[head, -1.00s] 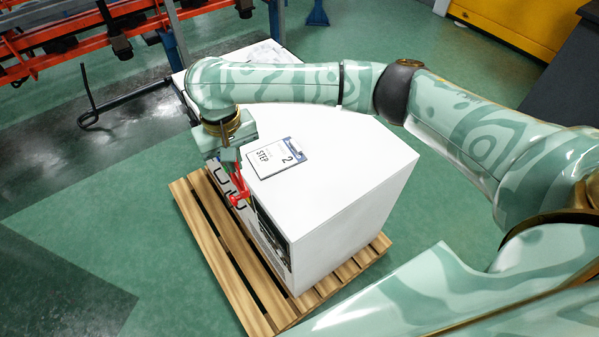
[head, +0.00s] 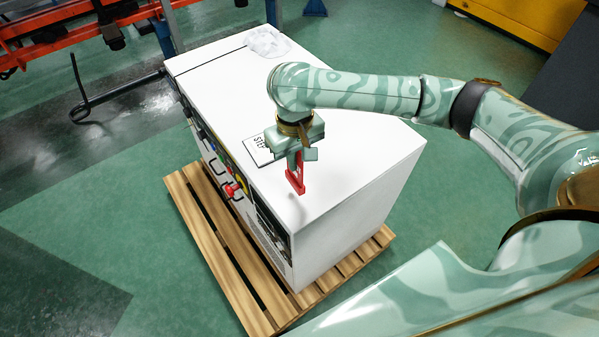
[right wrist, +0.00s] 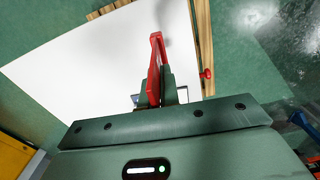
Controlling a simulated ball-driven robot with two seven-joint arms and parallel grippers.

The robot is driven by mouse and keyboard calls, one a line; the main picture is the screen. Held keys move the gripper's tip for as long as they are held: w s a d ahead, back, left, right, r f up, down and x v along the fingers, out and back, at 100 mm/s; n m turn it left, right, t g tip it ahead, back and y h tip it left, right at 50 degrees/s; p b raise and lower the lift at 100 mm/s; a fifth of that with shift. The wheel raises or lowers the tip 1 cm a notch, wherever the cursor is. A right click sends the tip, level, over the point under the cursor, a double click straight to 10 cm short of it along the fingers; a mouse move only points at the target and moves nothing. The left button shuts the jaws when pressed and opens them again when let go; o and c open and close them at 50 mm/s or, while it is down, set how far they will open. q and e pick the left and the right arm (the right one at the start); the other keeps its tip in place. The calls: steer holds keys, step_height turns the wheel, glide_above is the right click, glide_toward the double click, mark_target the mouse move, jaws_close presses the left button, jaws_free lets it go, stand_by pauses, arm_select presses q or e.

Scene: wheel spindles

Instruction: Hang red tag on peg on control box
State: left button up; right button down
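The red tag (head: 296,178) is held in my right gripper (head: 297,160) over the white top of the control box (head: 345,190). In the right wrist view the red tag (right wrist: 155,72) stands out between the fingers of my right gripper (right wrist: 160,90), which are shut on it. The red tag is a flat strip with an opening near its end. A red knob (head: 232,190) sticks out of the box's front panel; it also shows in the right wrist view (right wrist: 206,73). I cannot make out a separate peg. My left gripper is not in view.
The box stands on a wooden pallet (head: 225,262). A STEP card (head: 258,150) lies on its top, partly behind my gripper. A clear crumpled item (head: 268,43) lies at the far end. Black handles edge the front panel. Green floor is free at left.

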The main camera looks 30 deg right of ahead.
mark_target(301, 171)
steer(key=shift+s+d+f, duration=0.15)
steer(key=shift+d+f, duration=0.25)
steer(key=shift+f, duration=0.15)
steer(key=shift+s+d+f+b, duration=0.1)
steer(key=shift+f+b, duration=0.2)
steer(key=shift+f, duration=0.3)
steer(key=shift+s+d+f+b, duration=0.1)
steer(key=shift+f+b, duration=0.15)
steer(key=shift+f, duration=0.3)
steer(key=shift+w+f, duration=0.15)
steer(key=shift+f, duration=0.2)
steer(key=c, duration=1.6)
jaws_free()
steer(key=shift+f, duration=0.1)
steer(key=shift+c, duration=0.2)
